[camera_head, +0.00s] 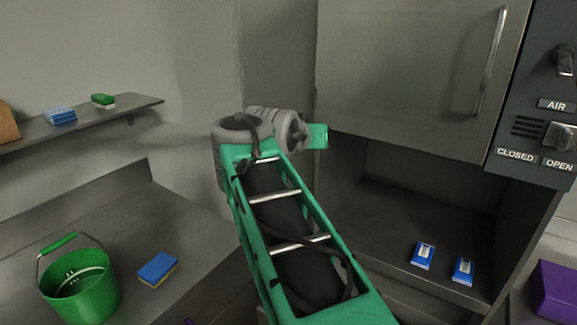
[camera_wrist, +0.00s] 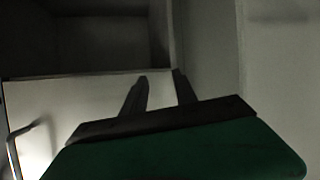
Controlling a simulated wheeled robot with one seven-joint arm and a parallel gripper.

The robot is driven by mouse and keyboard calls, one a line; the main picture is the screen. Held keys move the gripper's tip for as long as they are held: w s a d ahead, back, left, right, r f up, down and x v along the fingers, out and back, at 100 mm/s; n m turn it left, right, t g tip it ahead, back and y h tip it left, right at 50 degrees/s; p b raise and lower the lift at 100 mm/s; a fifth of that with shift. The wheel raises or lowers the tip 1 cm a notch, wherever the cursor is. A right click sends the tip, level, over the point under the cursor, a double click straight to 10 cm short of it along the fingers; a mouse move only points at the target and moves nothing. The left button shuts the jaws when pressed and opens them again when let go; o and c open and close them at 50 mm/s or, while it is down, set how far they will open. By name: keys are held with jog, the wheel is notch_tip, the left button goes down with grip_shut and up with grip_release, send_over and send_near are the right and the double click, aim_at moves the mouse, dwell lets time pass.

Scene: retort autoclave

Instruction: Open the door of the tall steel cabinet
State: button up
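The steel cabinet (camera_head: 278,50) fills the right of the head view. Its grey door (camera_head: 400,70) covers the upper part and looks shut. A long upright metal handle (camera_head: 490,62) is near the door's right edge. My arm reaches up to the door's lower left corner, and its green end shows there; the fingertips are hidden in that view. In the wrist view my gripper (camera_wrist: 160,76) has two dark fingers apart with nothing between them. The door (camera_wrist: 75,115) lies beyond them at lower left, its handle (camera_wrist: 22,145) far left, well away from the fingers.
Below the door is an open bay (camera_head: 400,215) with two small blue-and-white packs (camera_head: 423,256). A control panel (camera_head: 545,100) is right of the door. At left are a shelf (camera_head: 85,120), a green bucket (camera_head: 85,292) and a blue sponge (camera_head: 158,268). A purple box (camera_head: 555,290) is at lower right.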

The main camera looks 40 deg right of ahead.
jog(key=w+a+f+n+t+y, duration=0.1)
jog(key=w+a+f+y, duration=0.1)
jog(key=a+f, duration=0.2)
jog(key=shift+w+a+f+n+b, duration=0.3)
jog(key=shift+w+a+f+n, duration=0.1)
jog(key=shift+f, duration=0.25)
